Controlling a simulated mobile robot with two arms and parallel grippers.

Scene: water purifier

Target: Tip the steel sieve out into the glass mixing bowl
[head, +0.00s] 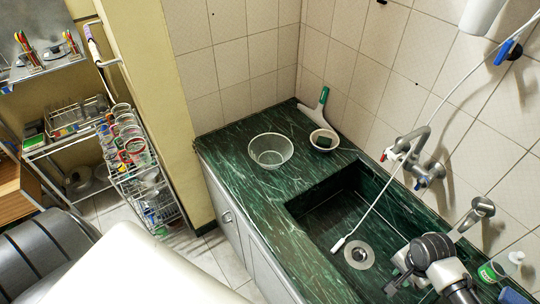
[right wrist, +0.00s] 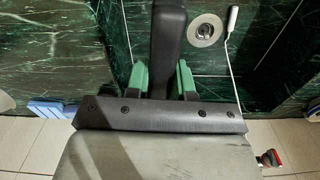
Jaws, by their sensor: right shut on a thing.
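The clear glass mixing bowl (head: 271,151) stands upright on the green marble counter, left of the sink, and looks empty. In the right wrist view my right gripper (right wrist: 162,78) has its green fingertips on both sides of a dark handle-like bar (right wrist: 168,42) and is shut on it. I cannot make out the steel sieve's basket in either view. My right arm reaches over the sink's front right corner in the head view. My left gripper is not in view.
The sink (head: 345,215) holds a white hose end beside its drain (head: 359,255). Taps (head: 420,170) project from the wall. The counter's front left is clear.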

